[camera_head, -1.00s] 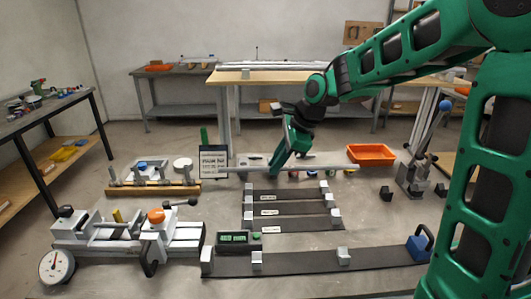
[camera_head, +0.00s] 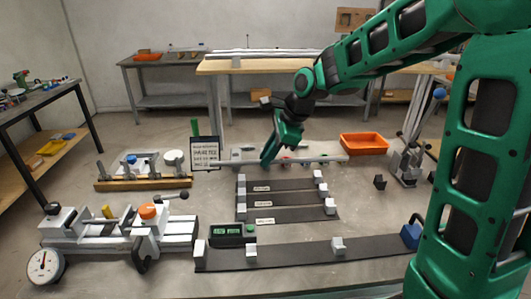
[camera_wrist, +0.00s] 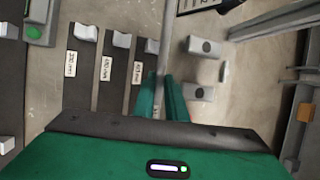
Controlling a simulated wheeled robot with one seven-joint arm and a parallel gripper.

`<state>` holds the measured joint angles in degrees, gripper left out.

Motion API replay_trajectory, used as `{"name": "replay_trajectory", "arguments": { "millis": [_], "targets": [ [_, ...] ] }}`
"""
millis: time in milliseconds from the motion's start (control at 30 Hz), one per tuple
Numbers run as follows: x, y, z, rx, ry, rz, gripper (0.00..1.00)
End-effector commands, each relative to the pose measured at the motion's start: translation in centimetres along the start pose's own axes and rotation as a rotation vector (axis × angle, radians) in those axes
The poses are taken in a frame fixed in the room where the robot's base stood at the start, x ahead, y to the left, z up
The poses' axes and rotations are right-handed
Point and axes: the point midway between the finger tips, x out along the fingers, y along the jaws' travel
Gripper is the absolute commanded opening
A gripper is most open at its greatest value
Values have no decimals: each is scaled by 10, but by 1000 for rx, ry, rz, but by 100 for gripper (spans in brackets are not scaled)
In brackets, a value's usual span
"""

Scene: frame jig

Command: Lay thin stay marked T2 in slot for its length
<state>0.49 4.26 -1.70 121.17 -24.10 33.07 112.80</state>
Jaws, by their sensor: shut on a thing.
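My gripper (camera_head: 267,160) is above the back of the jig table. In the wrist view my gripper (camera_wrist: 161,84) has its two green fingers close together on a thin grey bar (camera_wrist: 166,35), which I take for the thin stay; no T2 mark on it is readable. The bar runs up the picture from the fingers; its other end is hidden. Three dark slot strips (camera_head: 285,198) with white labels and pale end blocks lie in front of the gripper.
An orange tray (camera_head: 364,144) is at the back right. A sign (camera_head: 205,152) stands left of the gripper. A clamp fixture with a dial (camera_head: 45,266) is at the left.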

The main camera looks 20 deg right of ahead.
Motion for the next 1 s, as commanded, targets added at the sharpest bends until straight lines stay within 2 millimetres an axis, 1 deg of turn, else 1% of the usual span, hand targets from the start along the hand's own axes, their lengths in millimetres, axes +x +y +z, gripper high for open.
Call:
{"name": "replay_trajectory", "arguments": {
  "millis": [600,800,1000],
  "targets": [
    [37,11,-15,2,0,2,0],
    [43,12,-18,1,0,0,0],
    [44,13,-19,1,0,0,0]
  ]
}}
